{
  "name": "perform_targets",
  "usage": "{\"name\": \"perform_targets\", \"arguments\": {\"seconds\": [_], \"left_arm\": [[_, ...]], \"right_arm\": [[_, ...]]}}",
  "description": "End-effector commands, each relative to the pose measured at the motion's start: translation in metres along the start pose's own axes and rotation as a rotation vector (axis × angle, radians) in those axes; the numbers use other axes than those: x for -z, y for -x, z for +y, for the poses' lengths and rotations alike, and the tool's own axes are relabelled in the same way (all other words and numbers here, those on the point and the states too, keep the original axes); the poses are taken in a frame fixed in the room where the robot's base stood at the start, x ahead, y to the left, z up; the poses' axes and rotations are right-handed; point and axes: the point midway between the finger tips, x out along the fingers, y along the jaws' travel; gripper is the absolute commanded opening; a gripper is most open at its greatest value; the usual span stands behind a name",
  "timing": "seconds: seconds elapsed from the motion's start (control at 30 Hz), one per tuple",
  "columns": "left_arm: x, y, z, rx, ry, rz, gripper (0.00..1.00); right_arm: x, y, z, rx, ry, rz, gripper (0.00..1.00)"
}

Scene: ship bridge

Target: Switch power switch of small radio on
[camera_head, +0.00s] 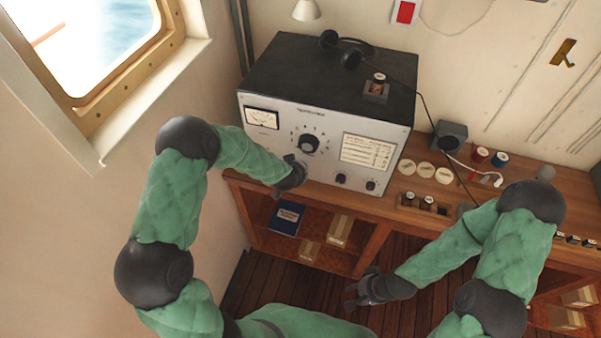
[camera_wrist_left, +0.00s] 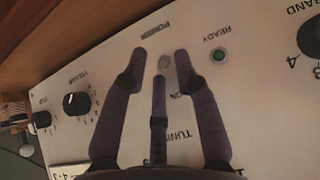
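The radio (camera_head: 258,136) has a black top and a pale front panel, and stands on a wooden desk against the wall. In the left wrist view its panel (camera_wrist_left: 110,76) shows the words POWER and ON, with the small grey power switch (camera_wrist_left: 165,62) between them. My left gripper (camera_head: 293,182) is at the lower part of the panel. In the wrist view its dark fingers (camera_wrist_left: 160,68) are spread and empty, with the switch between the two outer fingertips. Whether they touch it I cannot tell. My right gripper (camera_head: 360,288) is open and empty, low before the desk.
A green READY lamp (camera_wrist_left: 219,55) and a volume knob (camera_wrist_left: 77,103) flank the switch. Headphones (camera_head: 347,50) lie on the radio. A small dark speaker box (camera_head: 451,134) and round pale discs (camera_head: 425,169) are on the desk. Shelves below hold a blue book (camera_head: 287,217).

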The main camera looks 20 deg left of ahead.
Motion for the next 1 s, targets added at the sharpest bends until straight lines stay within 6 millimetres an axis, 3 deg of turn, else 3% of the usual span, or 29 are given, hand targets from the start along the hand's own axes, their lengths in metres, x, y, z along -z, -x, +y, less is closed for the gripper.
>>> {"name": "perform_targets", "arguments": {"seconds": [0.6, 1.0], "left_arm": [[-0.002, 0.071, 0.001, -0.001, -0.001, -0.003, 0.31], [-0.003, 0.077, 0.001, -0.001, 0.0, -0.005, 0.31]], "right_arm": [[0.0, 0.0, 0.0, 0.0, 0.0, 0.0, 0.37], [0.0, 0.0, 0.0, 0.0, 0.0, 0.0, 0.37]]}}
